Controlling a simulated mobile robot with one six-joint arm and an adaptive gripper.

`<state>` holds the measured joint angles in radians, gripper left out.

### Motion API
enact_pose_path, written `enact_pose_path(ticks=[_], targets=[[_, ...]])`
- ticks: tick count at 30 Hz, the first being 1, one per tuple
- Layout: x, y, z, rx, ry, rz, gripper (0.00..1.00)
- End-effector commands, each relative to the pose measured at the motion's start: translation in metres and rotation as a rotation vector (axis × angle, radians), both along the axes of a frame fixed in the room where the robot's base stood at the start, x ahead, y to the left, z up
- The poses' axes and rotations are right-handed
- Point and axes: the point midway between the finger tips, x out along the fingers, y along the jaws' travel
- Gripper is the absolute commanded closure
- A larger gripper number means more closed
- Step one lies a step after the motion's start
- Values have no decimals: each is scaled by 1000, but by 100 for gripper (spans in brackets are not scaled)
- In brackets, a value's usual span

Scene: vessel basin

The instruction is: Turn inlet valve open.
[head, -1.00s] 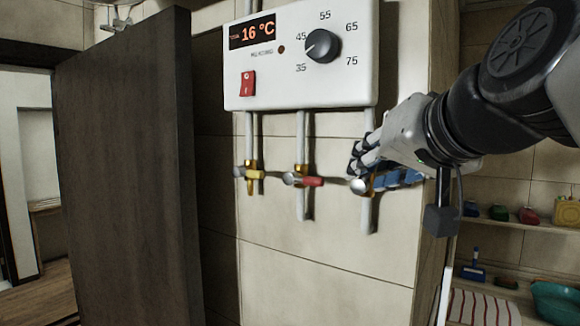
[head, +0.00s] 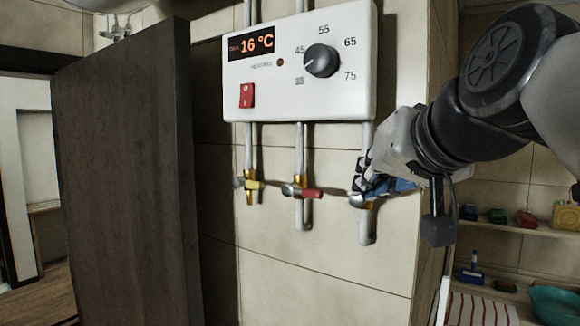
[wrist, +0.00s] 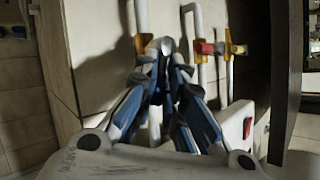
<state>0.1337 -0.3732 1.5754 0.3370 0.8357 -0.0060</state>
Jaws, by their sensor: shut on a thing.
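Three pipes with valves hang below a white water heater (head: 300,95). The right valve (head: 356,199) has a silver end and a brass body, and my gripper (head: 363,185) is at it from the right, shut on its handle. The fingers largely hide this handle; some blue shows beside them. In the wrist view, my blue-padded fingers (wrist: 162,85) close together at the valve's silver end (wrist: 160,46). The middle valve has a red handle (head: 311,193) and the left valve a yellow handle (head: 254,185); both handles point sideways. I see no label naming the inlet.
The heater display reads 16 °C, with a red switch (head: 246,95) and black dial (head: 321,61). A dark door (head: 125,170) stands at left. Shelves (head: 520,228) with small items are at right behind my arm. The tiled wall below the valves is clear.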

Motion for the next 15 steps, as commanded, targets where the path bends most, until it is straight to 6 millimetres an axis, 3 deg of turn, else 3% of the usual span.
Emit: enact_pose_path(ticks=[3, 15], targets=[[3, 5, 7, -72, 60, 7, 100], [9, 13, 6, -294, 223, 4, 100]])
